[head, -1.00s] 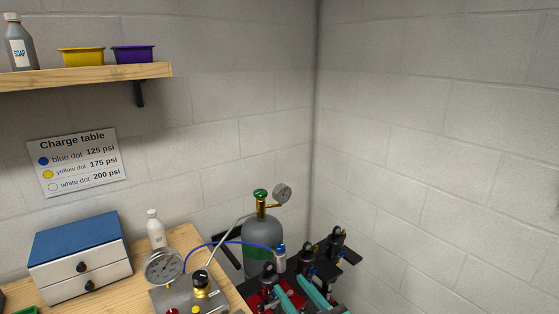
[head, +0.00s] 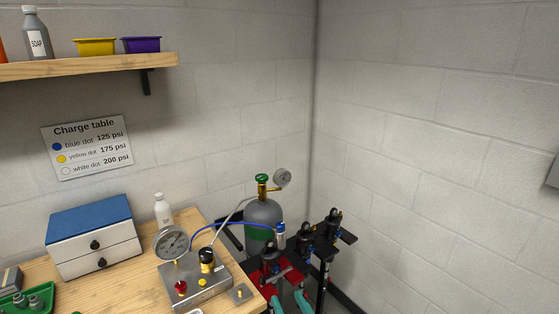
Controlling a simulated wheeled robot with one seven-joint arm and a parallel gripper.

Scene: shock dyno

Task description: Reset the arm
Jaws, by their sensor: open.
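My gripper (head: 288,300) shows only at the bottom edge of the head view, as two teal finger ends. The fingers are apart, with nothing visible between them. They are in front of the black clamp stands with red plates, in picture terms just below them; I cannot tell the depth between them. The rest of my gripper and arm is out of frame.
A wooden bench (head: 120,284) at left holds a gauge box (head: 205,291), a blue-topped drawer box (head: 92,229), a white bottle (head: 163,210) and a green tray (head: 12,303). A gas cylinder (head: 264,213) and black clamp stands (head: 305,235) stand right of it. Walls meet behind.

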